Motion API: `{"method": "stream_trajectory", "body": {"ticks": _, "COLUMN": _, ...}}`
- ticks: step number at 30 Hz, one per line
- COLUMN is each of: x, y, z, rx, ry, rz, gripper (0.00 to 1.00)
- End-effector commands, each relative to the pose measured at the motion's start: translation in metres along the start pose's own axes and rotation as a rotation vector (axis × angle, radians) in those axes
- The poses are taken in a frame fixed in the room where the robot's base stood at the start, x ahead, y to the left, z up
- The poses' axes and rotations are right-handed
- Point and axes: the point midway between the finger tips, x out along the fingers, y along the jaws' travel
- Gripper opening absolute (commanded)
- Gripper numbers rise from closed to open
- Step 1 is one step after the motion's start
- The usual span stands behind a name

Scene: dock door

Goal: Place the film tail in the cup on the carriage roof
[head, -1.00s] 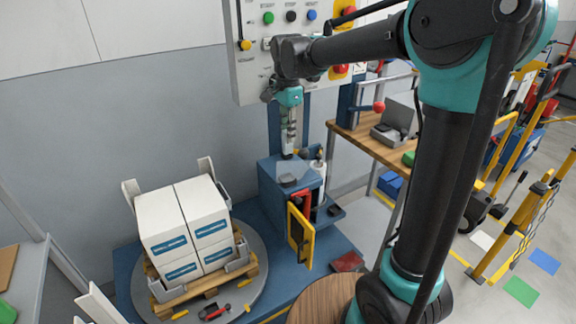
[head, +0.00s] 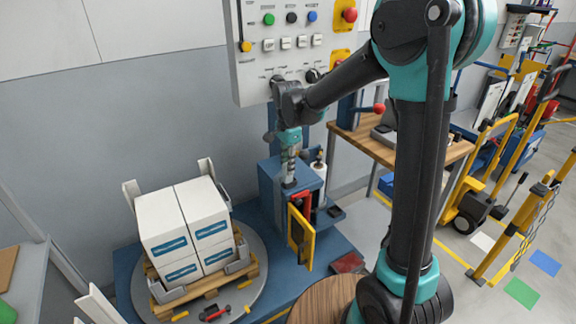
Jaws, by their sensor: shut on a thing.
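The blue carriage (head: 270,194) stands behind the turntable, with its roof just below my gripper (head: 289,177). My gripper points straight down and is shut, with its fingertips close above or at a dark round piece on the roof, which looks like the cup (head: 289,184). The film tail is too small and too hidden at the fingertips to make out now; a pale, see-through sheet showed there earlier. I cannot tell whether the fingertips touch the cup.
A pallet with several white boxes (head: 186,230) stands on the grey turntable (head: 255,294) at left. A yellow door (head: 301,238) hangs open on the carriage's front. A button panel (head: 290,45) is behind my arm. A wooden bench (head: 415,152) stands at right.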

Motion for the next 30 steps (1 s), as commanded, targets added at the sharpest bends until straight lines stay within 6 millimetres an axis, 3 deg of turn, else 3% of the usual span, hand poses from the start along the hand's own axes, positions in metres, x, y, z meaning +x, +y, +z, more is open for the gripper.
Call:
{"method": "stream_trajectory", "body": {"ticks": 5, "x": 0.002, "y": 0.0, "z": 0.0, "rx": 0.0, "ry": 0.0, "rz": 0.0, "gripper": 0.0}}
{"method": "stream_trajectory", "body": {"ticks": 6, "x": 0.003, "y": 0.0, "z": 0.0, "rx": 0.0, "ry": 0.0, "rz": 0.0, "gripper": 0.19}}
{"method": "stream_trajectory", "body": {"ticks": 11, "x": 0.002, "y": 0.0, "z": 0.0, "rx": 0.0, "ry": 0.0, "rz": 0.0, "gripper": 0.39}}
{"method": "stream_trajectory", "body": {"ticks": 23, "x": -0.004, "y": 0.0, "z": 0.0, "rx": 0.0, "ry": 0.0, "rz": 0.0, "gripper": 0.39}}
{"method": "stream_trajectory", "body": {"ticks": 30, "x": -0.044, "y": 0.0, "z": 0.0, "rx": 0.0, "ry": 0.0, "rz": 0.0, "gripper": 0.39}}
